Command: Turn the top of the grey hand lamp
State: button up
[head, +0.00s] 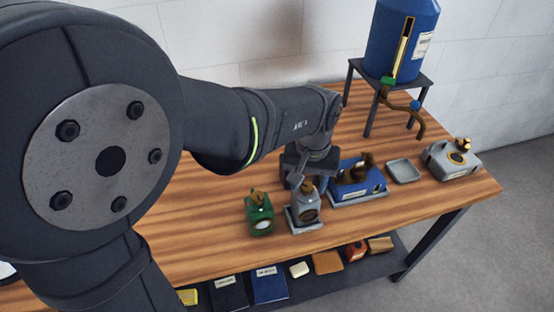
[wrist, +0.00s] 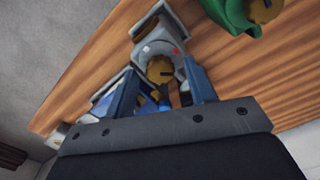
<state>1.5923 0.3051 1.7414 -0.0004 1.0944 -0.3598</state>
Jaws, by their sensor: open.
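The grey hand lamp (head: 306,212) stands on the bench on a small grey base, with a round window on its front side. In the wrist view the lamp's grey body (wrist: 158,38) shows beyond the fingers, with a brass top (wrist: 160,69) and a small red spot beside it. My gripper (head: 304,182) is above and just behind the lamp in the head view. It is open, with its two blue fingers (wrist: 162,80) on either side of the brass top. I cannot tell whether either finger touches it. My gripper hides part of the lamp's top.
A green hand lamp (head: 259,215) stands close left of the grey one. A blue box with brown fittings (head: 358,182) is close right. Farther right are a shallow grey tray (head: 404,171) and a grey box with brass parts (head: 450,160). A blue tank (head: 400,45) stands behind.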

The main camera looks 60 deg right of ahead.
jog(key=shift+f, duration=0.15)
jog(key=c, duration=1)
jog(key=shift+n, duration=0.4)
jog(key=n, duration=0.4)
jog(key=shift+n, duration=0.3)
jog(key=n, duration=0.4)
jog(key=shift+n, duration=0.4)
jog(key=o, duration=1)
